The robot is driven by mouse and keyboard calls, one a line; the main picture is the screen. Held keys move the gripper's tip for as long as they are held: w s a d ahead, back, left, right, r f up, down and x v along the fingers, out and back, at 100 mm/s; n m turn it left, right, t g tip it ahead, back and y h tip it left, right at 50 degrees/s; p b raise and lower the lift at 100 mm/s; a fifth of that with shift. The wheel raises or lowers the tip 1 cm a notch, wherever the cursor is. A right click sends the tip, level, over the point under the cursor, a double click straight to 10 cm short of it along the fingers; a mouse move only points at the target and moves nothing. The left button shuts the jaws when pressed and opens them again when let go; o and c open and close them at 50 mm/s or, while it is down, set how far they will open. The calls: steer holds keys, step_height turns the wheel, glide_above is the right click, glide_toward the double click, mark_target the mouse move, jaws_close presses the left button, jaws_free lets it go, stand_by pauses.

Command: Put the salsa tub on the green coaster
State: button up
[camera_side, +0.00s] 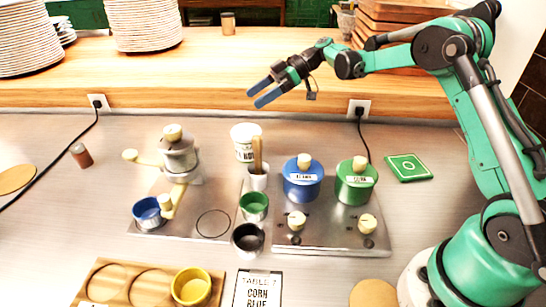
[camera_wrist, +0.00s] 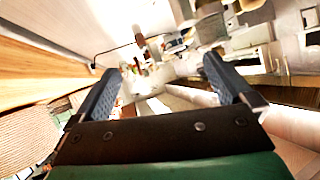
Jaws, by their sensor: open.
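The green coaster (camera_side: 408,167) lies flat on the counter at the right, with nothing on it. A green lidded tub (camera_side: 355,185) and a blue lidded tub (camera_side: 302,184) stand upright on a metal unit left of the coaster. Both have wooden knobs and small white labels; I cannot read surely which says salsa. My gripper (camera_side: 253,99) is open and empty, high above the counter, up and left of both tubs. Its two blue fingers (camera_wrist: 168,92) are spread apart in the wrist view, with nothing between them. I cannot make out the tubs clearly there.
A grinder (camera_side: 180,158), a white container (camera_side: 245,142), and small blue, green and black cups stand left of the tubs. A yellow cup (camera_side: 191,287) sits on a wooden tray (camera_side: 122,275). A sign (camera_side: 257,289) is at the front. Plates stand on the back shelf.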

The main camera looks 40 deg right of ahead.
mark_target(247, 131)
steer(key=m+h, duration=0.1)
steer(key=a+f+m+g+h, duration=0.1)
steer(key=a+m+g+h, duration=0.1)
steer(key=shift+w+a+f+h, duration=0.15)
steer(key=shift+w+a+h, duration=0.1)
steer(key=shift+h, duration=0.15)
steer(key=shift+a+m+g+h, duration=0.25)
steer(key=shift+m+g+h, duration=0.05)
steer(key=shift+m+h, duration=0.7)
steer(key=m+h, duration=0.2)
steer(key=shift+a+r+h, duration=0.15)
steer(key=shift+r+h, duration=0.25)
steer(key=r+m+h, duration=0.1)
steer(key=m+h, duration=0.1)
steer(key=shift+w+r+h, duration=0.15)
steer(key=shift+r+h, duration=0.15)
steer(key=shift+r, duration=0.05)
step_height(247, 131, down, 4)
steer(key=shift+w+f, duration=0.15)
steer(key=shift+f, duration=1.55)
steer(key=shift+w+f, duration=0.15)
steer(key=shift+f, duration=1.5)
steer(key=c, duration=1.3)
